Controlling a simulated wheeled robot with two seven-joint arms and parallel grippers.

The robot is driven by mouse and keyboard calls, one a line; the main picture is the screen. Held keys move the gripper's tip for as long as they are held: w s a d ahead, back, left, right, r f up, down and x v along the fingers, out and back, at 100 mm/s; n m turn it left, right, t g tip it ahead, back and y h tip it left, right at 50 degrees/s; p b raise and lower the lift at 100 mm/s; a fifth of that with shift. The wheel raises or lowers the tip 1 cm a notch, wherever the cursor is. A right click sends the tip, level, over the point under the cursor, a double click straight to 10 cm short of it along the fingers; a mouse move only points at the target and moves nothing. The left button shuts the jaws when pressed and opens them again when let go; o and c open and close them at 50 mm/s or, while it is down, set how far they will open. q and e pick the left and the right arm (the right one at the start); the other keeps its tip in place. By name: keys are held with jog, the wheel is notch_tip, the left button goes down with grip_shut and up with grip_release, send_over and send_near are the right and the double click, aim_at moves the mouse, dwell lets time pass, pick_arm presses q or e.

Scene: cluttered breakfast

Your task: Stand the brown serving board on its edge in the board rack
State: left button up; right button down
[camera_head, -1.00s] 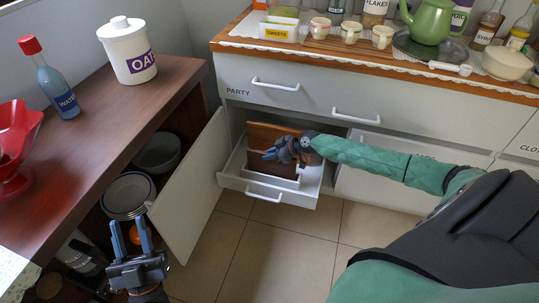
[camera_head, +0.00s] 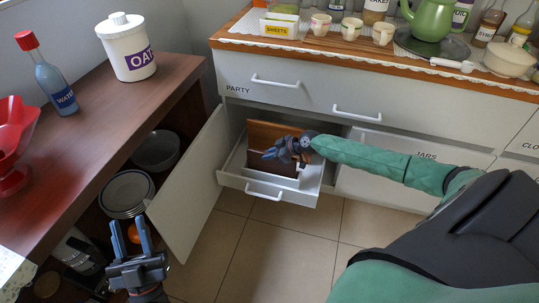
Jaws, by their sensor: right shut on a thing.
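The brown serving board (camera_head: 264,134) stands on its edge inside the open lower drawer (camera_head: 262,190). My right gripper (camera_head: 270,152) is shut on the board from the right and covers part of its face. A low white piece, perhaps the board rack, shows in the drawer around the board's lower part; I cannot tell whether the board's lower edge sits in a slot. My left gripper (camera_head: 140,243) is open and empty at the lower left, over the floor by the open cabinet.
An open white cabinet door (camera_head: 190,185) stands left of the drawer. The wooden counter (camera_head: 100,130) holds an oats canister (camera_head: 128,52), a water bottle (camera_head: 55,82) and a red object (camera_head: 12,145). Plates (camera_head: 125,193) and a bowl (camera_head: 157,150) are inside the cabinet. The tiled floor is clear.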

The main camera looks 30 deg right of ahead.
jog(key=shift+f+b, duration=0.35)
dwell(0.4)
jog(key=c, duration=1.3)
grip_release()
jog(key=shift+o, duration=0.6)
jog(key=o, duration=0.5)
jog(key=shift+c, duration=0.2)
jog(key=shift+p+v, duration=0.35)
jog(key=shift+v, duration=4.1)
jog(key=shift+p+v, duration=0.6)
jog(key=shift+v, duration=1.9)
